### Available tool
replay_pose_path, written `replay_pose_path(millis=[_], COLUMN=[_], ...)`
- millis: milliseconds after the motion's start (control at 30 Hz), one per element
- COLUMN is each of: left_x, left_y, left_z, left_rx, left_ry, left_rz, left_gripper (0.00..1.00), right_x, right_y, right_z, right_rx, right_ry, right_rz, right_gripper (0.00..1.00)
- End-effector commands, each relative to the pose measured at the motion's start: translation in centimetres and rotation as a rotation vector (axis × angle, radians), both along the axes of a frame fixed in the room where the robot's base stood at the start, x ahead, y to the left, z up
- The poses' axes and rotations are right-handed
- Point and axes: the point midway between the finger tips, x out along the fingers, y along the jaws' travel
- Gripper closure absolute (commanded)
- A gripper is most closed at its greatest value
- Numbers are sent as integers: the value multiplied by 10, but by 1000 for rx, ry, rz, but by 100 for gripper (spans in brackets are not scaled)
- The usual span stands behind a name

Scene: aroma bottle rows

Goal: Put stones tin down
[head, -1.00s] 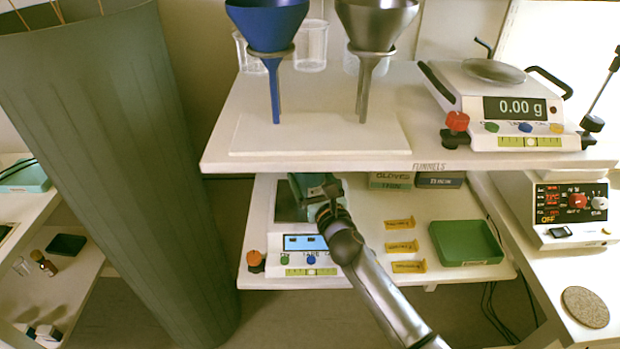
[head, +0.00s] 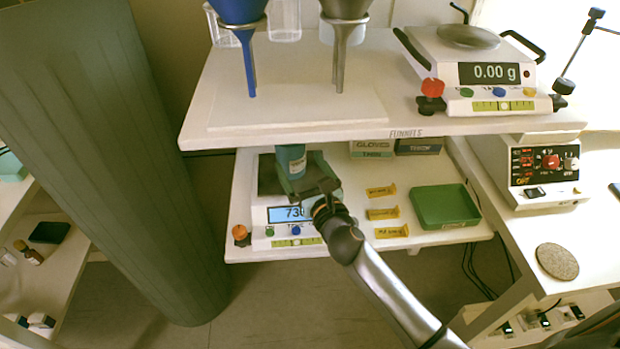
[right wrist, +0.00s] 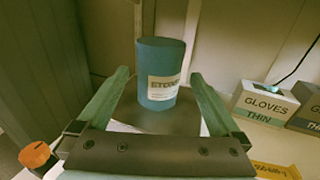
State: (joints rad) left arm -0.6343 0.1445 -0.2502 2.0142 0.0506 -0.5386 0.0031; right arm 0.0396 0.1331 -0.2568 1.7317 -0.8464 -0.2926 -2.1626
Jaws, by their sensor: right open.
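The stones tin (head: 291,160), a teal cylinder with a pale label, stands upright on the dark plate of the lower scale (head: 267,214). The scale's lit display shows digits starting with 73, the rest hidden by my right gripper. In the right wrist view the tin (right wrist: 160,62) stands just beyond and between the spread green fingers, with gaps visible on both sides. My right gripper (head: 316,178) is open at the near side of the tin, on the lower shelf. My left gripper is not in view.
The upper shelf (head: 330,128) with funnels overhangs the tin closely. Glove boxes (head: 372,149) stand behind on the lower shelf. Yellow tags (head: 382,213) and a green tray (head: 446,206) lie to the right. An orange knob (right wrist: 36,155) is at the scale's left.

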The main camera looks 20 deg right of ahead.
Motion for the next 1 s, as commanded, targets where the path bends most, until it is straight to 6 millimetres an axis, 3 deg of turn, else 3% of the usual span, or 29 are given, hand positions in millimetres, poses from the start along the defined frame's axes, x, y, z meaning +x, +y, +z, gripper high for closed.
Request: replay_pose_path(millis=[100,333,1000], left_x=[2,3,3], left_y=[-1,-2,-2], left_z=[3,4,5], left_rx=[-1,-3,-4], left_ry=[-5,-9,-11], left_rz=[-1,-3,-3], left_gripper=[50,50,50], right_x=[-23,-49,-54], right_y=[0,-2,-2], right_z=[-1,0,0], right_rx=[-1,-1,0], right_ry=[2,0,-1], right_rz=[1,1,0], right_gripper=[0,0,0])
